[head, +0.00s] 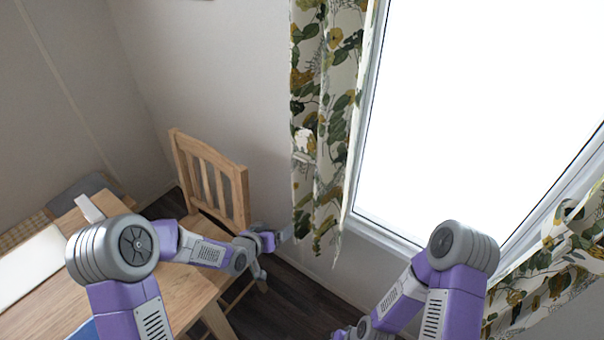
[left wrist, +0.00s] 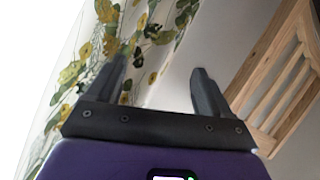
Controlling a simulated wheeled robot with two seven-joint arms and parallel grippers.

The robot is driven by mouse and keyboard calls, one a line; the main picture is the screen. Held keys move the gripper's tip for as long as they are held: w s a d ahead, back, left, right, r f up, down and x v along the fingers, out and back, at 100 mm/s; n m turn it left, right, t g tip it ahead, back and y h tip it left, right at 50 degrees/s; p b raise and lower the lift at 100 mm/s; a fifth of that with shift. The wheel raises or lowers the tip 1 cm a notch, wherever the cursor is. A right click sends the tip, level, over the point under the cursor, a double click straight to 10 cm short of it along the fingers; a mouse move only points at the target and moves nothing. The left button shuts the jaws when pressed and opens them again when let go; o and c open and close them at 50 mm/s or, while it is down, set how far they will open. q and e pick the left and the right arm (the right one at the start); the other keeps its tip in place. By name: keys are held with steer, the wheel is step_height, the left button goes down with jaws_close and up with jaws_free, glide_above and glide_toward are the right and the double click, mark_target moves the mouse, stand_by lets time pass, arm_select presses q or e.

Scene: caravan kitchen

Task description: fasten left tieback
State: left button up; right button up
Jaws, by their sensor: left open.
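The left curtain (head: 325,110), with green and yellow leaves on a pale ground, hangs at the left side of the window. A small pale piece (head: 303,145) at its left edge, about halfway down, looks like the tieback; I cannot tell how it is fixed. My left gripper (head: 284,236) is open, low beside the curtain's bottom left edge. In the left wrist view the open left gripper (left wrist: 160,82) has nothing clearly held between its fingers; the curtain (left wrist: 150,35) shows behind and to the left. My right gripper is out of view.
A wooden chair (head: 240,190) stands close to my left arm and also shows in the left wrist view (left wrist: 285,75). A wooden table (head: 185,285) is at lower left. The bright window (head: 470,110) and the right curtain (head: 545,270) are to the right.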

arm_select(q)
steer(key=w+d+r+m+t+h+b, duration=0.25)
steer(key=w+r, duration=0.35)
steer(key=r, duration=0.3)
steer(key=m+t+h+b, duration=0.2)
steer(key=m+b, duration=0.1)
glide_toward(301, 156)
steer(key=x, duration=0.2)
steer(key=shift+f+b+x, duration=0.15)
steer(key=shift+x, duration=1.85)
steer(key=shift+f+b+x, duration=0.1)
steer(key=shift+b+x, duration=0.05)
steer(key=shift+x, duration=1.9)
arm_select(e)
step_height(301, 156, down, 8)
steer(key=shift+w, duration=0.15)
arm_select(q)
steer(key=shift+s, duration=0.1)
steer(key=shift+c, duration=0.5)
steer(key=c, duration=1.3)
steer(key=shift+n, duration=0.25)
steer(key=shift+c, duration=0.2)
